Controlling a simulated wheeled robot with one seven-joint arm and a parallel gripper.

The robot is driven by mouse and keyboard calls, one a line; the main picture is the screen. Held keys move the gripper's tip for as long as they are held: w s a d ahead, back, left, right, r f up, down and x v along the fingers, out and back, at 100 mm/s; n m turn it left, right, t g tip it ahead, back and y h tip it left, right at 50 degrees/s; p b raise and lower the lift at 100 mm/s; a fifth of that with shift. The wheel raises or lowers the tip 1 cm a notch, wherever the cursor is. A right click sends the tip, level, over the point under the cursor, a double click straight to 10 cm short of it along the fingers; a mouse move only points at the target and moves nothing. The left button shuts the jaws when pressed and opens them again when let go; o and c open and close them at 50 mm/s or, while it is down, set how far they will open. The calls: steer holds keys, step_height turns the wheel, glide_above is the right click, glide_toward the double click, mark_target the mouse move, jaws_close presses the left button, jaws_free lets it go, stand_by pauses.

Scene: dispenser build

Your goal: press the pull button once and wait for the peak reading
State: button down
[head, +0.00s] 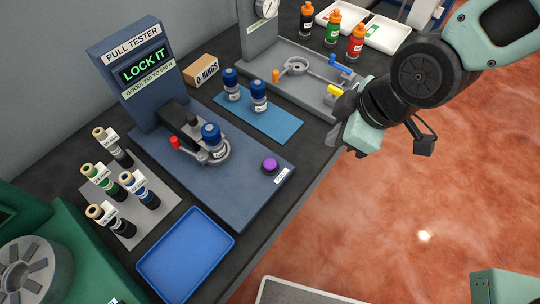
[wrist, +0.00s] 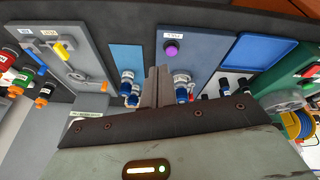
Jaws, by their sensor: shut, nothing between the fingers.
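The pull tester (head: 133,75) stands at the back left with its screen reading LOCK IT. On its blue base (head: 235,190) a blue-capped bottle (head: 211,136) sits upright in a grey round holder (head: 214,155), beside a dark clamp with a red-tipped lever (head: 174,143). The purple button (head: 269,165) is on the base's right part, with a white label in front of it; it also shows in the wrist view (wrist: 172,47). My gripper (head: 336,137) is shut and empty, to the right of the button and apart from it. Its fingers (wrist: 157,72) show in the wrist view.
Two blue-capped bottles (head: 259,96) stand on a blue mat (head: 278,126) behind the button. A grey fixture (head: 310,85) lies behind my gripper. An O-rings box (head: 202,71) stands behind.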

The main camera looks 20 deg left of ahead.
steer(key=a+f+n+y+p, duration=0.1)
steer(key=a+f+n+y, duration=0.1)
steer(key=a+n, duration=0.2)
steer(key=w+a+f+n+y+p, duration=0.1)
steer(key=a+f+n+y, duration=0.2)
steer(key=a, duration=0.4)
steer(key=shift+w+a+f+n+p, duration=0.3)
steer(key=shift+a+f+n+p, duration=0.05)
steer(key=shift+n, duration=0.15)
steer(key=shift+f, duration=0.15)
steer(key=b, duration=0.5)
glide_above(275, 164)
step_height(275, 164, down, 8)
steer(key=shift+r, duration=0.1)
steer(key=shift+f+b, duration=0.4)
steer(key=shift+f, duration=0.1)
stand_by(0.6)
steer(key=shift+f+b, duration=0.3)
steer(key=shift+b, duration=0.2)
